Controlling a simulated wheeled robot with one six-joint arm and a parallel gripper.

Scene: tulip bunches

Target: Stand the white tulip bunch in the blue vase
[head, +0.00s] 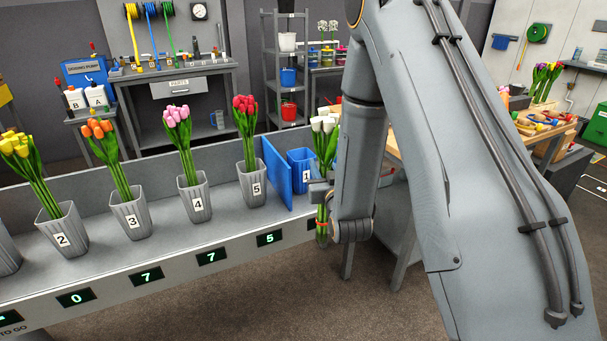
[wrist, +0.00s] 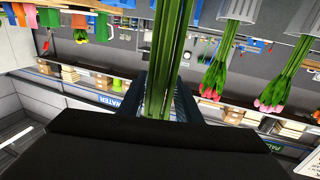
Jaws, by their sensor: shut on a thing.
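The white tulip bunch (head: 325,145) is held upright in the head view, white heads at the top and green stems below. My gripper (head: 321,190) is shut on its stems, partly hidden by my own arm. The stems (wrist: 170,60) also run between the fingers in the wrist view, which shows the scene upside down. The blue vase (head: 299,160) stands on the grey shelf behind and just left of the bunch. Its front is partly covered by the blue panel and my gripper. The bunch looks outside the vase, its stem ends below shelf level.
An upright blue panel (head: 276,172) stands left of the blue vase. Several grey vases with coloured tulips, such as the red-pink bunch (head: 246,112), stand farther left on the shelf (head: 160,222). A wooden bench (head: 545,135) with tools is at the right.

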